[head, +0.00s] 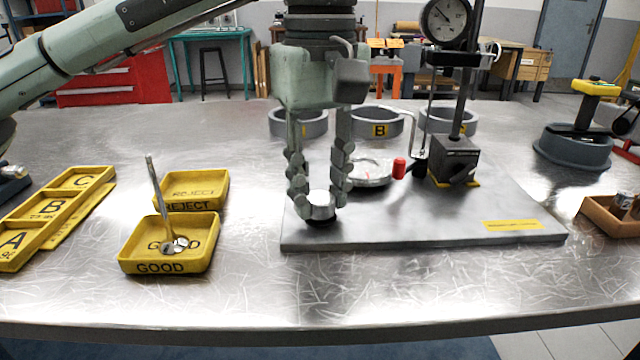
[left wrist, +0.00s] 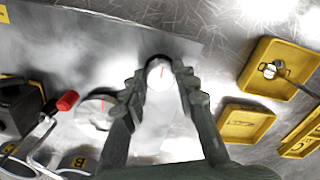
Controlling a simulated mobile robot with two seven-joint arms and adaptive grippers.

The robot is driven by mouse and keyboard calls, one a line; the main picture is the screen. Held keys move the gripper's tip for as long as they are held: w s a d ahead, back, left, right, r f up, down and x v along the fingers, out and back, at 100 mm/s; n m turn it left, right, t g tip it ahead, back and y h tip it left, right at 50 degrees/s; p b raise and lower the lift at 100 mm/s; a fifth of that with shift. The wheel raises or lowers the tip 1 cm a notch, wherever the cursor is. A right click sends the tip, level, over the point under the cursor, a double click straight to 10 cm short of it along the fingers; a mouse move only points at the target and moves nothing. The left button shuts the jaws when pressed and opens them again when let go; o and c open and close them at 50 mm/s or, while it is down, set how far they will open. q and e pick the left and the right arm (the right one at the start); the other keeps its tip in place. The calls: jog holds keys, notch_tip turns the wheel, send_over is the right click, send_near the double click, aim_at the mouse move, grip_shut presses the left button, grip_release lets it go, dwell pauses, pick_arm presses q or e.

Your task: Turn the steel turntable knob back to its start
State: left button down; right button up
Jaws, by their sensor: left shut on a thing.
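The steel turntable knob (head: 319,205) stands at the front left of the grey base plate (head: 420,238). My left gripper (head: 319,200) points straight down, with its fingers shut on the knob from both sides. In the left wrist view the knob (left wrist: 160,74) shows a red line on its top, nearly upright in the picture, between the fingertips of the left gripper (left wrist: 159,80). The round steel turntable (head: 368,180) sits behind the knob, with a red line on its face in the wrist view (left wrist: 96,116). My right gripper is not in view.
A dial gauge (head: 446,20) on a stand (head: 455,160) and a red-tipped lever (head: 399,168) stand behind and to the right. Yellow GOOD (head: 190,262) and REJECT (head: 218,190) trays lie to the left; the GOOD tray holds several small parts. Grey rings (head: 297,122) stand at the back.

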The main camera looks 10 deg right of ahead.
aim_at(320, 197)
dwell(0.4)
pick_arm(q)
jog(key=c, duration=1.2)
grip_release()
jog(key=shift+o, duration=0.2)
notch_tip(320, 197, up, 12)
